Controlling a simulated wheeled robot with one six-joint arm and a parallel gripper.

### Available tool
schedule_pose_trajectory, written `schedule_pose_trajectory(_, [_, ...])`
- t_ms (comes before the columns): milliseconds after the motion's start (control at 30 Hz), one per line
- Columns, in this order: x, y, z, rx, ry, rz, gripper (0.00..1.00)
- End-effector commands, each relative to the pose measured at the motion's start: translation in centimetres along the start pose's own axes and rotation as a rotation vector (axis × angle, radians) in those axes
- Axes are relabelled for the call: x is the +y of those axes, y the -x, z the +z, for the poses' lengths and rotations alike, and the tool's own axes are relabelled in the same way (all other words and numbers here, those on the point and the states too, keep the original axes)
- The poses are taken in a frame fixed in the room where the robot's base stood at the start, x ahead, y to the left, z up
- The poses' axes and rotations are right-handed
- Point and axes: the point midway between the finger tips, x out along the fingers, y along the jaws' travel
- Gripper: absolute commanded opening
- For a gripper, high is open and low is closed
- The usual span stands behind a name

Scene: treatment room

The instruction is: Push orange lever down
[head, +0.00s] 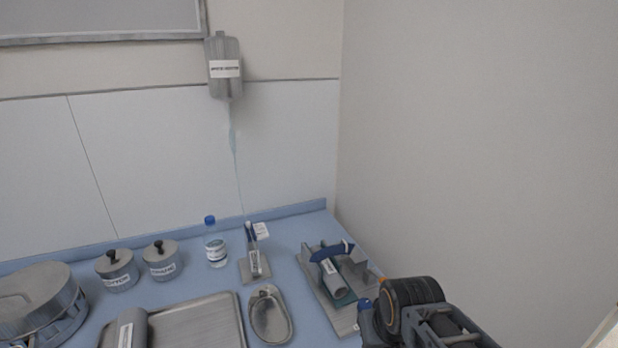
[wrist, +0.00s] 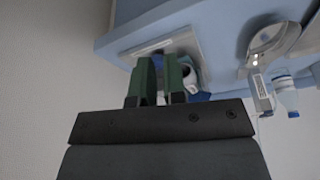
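I cannot make out an orange lever in either view. A grey stand (head: 345,317) is at the right end of the blue counter, with a dark blue piece (head: 331,251) on top and a grey labelled cylinder (head: 334,283) in it. In the wrist view, my gripper (wrist: 160,60) shows two green fingers with a narrow gap between them. They point towards a grey plate (wrist: 187,43) at the counter's edge and partly cover what lies behind. In the head view, my arm is at the lower right, beside the stand, and the fingers are not clear.
The counter (head: 276,231) also holds a kidney dish (head: 287,317), a metal tray (head: 187,309), two lidded jars (head: 119,280), a bottle (head: 216,252), a small holder (head: 267,273) and a round container (head: 38,290). A dispenser (head: 223,84) hangs above. A bare wall stands at the right.

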Motion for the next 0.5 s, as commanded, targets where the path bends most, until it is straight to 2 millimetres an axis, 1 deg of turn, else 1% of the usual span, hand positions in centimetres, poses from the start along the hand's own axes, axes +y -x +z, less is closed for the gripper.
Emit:
schedule_pose_trajectory(33, [-0.2, 0.3, -0.1, 0.000, 0.006, -0.002, 0.16])
schedule_pose_trajectory(167, [0.2, 0.1, 0.0, 0.000, -0.008, 0.002, 0.29])
schedule_pose_trajectory(267, [1.9, -0.7, 0.2, -0.014, -0.075, 0.023, 0.38])
schedule_pose_trajectory(333, [4.0, -1.7, 0.8, -0.037, -0.164, 0.043, 0.45])
schedule_pose_trajectory(367, [4.8, -2.2, 1.1, -0.048, -0.222, 0.040, 0.48])
schedule_pose_trajectory(400, [5.8, -3.0, 1.6, -0.064, -0.324, 0.019, 0.51])
schedule_pose_trajectory(433, [6.4, -3.5, 2.0, -0.074, -0.423, -0.008, 0.51])
schedule_pose_trajectory(467, [6.8, -4.2, 2.3, -0.082, -0.542, -0.043, 0.51])
schedule_pose_trajectory(500, [7.4, -4.9, 2.6, -0.089, -0.728, -0.102, 0.51])
